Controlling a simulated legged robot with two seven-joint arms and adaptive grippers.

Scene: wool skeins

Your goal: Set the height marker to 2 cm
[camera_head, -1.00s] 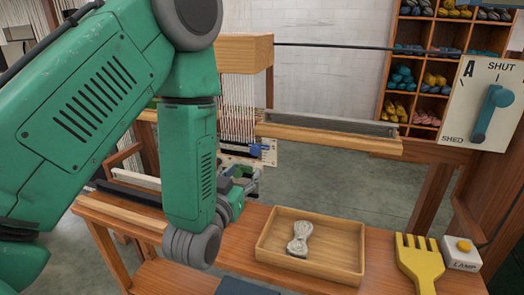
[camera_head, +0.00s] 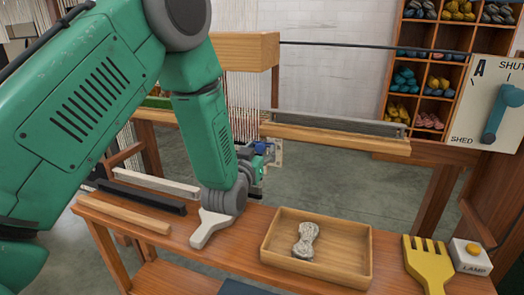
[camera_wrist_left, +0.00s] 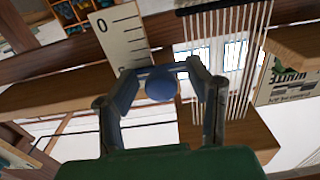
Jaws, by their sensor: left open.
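The height marker is a blue slider with a round knob (camera_wrist_left: 161,87), seen against a pale scale plate (camera_wrist_left: 122,32) in the left wrist view. The plate shows a 0 and black lines; the number lower down is covered. My left gripper (camera_wrist_left: 160,76) is open, with its fingers on either side of the blue knob. In the head view my left gripper (camera_head: 260,168) is at the loom's front, close to the blue marker (camera_head: 263,145). The scale plate (camera_head: 278,153) is partly hidden there. I cannot tell whether the fingers touch the marker. My right gripper is out of view.
A wooden tray (camera_head: 269,246) with a grey skein (camera_head: 305,240) lies on the bench. A yellow comb (camera_head: 426,262) and lamp button box (camera_head: 471,256) are to its right. A light grey tool (camera_head: 210,228) lies below my forearm. A lever panel (camera_head: 488,103) stands at right.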

